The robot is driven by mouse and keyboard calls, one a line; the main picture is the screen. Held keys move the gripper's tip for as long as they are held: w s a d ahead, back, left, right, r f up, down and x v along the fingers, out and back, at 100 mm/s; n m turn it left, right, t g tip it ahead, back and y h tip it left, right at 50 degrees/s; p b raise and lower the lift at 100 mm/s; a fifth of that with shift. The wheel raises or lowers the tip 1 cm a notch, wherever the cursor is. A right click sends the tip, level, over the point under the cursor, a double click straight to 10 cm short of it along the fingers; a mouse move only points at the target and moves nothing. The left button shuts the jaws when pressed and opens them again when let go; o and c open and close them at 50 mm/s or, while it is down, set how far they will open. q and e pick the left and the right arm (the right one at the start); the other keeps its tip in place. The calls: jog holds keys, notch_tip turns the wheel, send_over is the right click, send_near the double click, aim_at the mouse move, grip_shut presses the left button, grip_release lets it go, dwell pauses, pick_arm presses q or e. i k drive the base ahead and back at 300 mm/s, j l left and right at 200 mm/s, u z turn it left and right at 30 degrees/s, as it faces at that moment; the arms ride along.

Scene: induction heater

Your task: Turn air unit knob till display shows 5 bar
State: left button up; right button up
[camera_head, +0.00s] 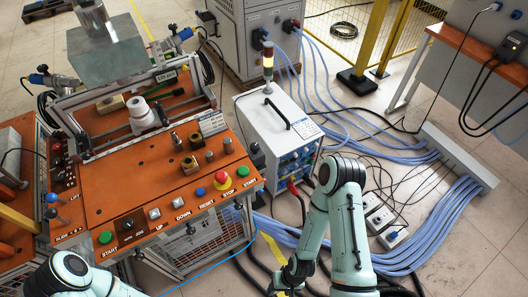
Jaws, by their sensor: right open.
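I cannot make out the air unit, its knob or a pressure display in the head view. My right arm reaches in at the lower right, bent at the elbow. My right gripper (284,280) hangs low at the bottom edge, just right of the orange bench and over the floor. It is open and partly cut off by the picture's edge, with nothing visible in it. My left arm shows only as a rounded teal part at the bottom left. My left gripper is out of view.
Blue hoses (440,225) and black cables cover the floor at right, with a power strip (383,220).

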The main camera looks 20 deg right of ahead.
aim_at(255, 147)
jog(key=l+z, duration=0.1)
jog(key=l, duration=0.2)
jog(key=i+l+z, duration=0.15)
jog(key=l, duration=0.2)
jog(key=l+u, duration=0.1)
jog(key=u, duration=0.3)
jog(key=k+u, duration=0.1)
jog(key=u, duration=0.3)
jog(key=l+u, duration=0.1)
jog(key=u, duration=0.25)
jog(key=k+u, duration=0.1)
jog(key=u, duration=0.3)
jog(key=k+l, duration=0.3)
